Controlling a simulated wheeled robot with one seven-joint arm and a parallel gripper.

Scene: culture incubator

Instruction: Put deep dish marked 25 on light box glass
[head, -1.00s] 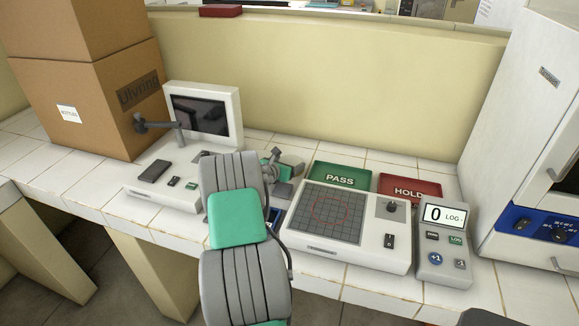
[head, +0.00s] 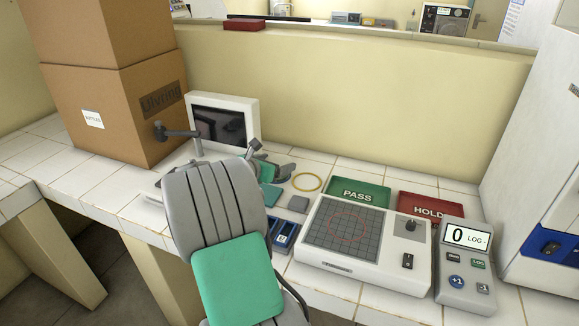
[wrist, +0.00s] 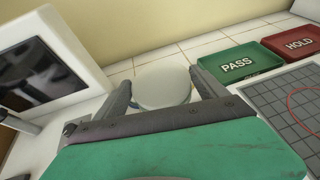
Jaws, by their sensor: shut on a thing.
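My gripper (wrist: 162,92) is shut on a pale, round, clear-looking dish (wrist: 163,86), which sits between its two fingers in the wrist view. No number can be read on the dish. In the head view my gripper (head: 272,169) is over the counter between the monitor and the PASS tray, largely behind my arm. A thin yellow ring (head: 307,190) shows beside the fingers; I cannot tell whether it belongs to the dish. The light box (head: 375,277) has a dark gridded glass (head: 345,235) with a red circle, bare, to the right of my gripper.
A green PASS tray (head: 358,193) and red HOLD tray (head: 430,206) stand behind the light box. A LOG counter (head: 465,280) is at its right, a blue rack (head: 283,237) at its left. The monitor (head: 222,122) and cardboard boxes (head: 115,110) stand left.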

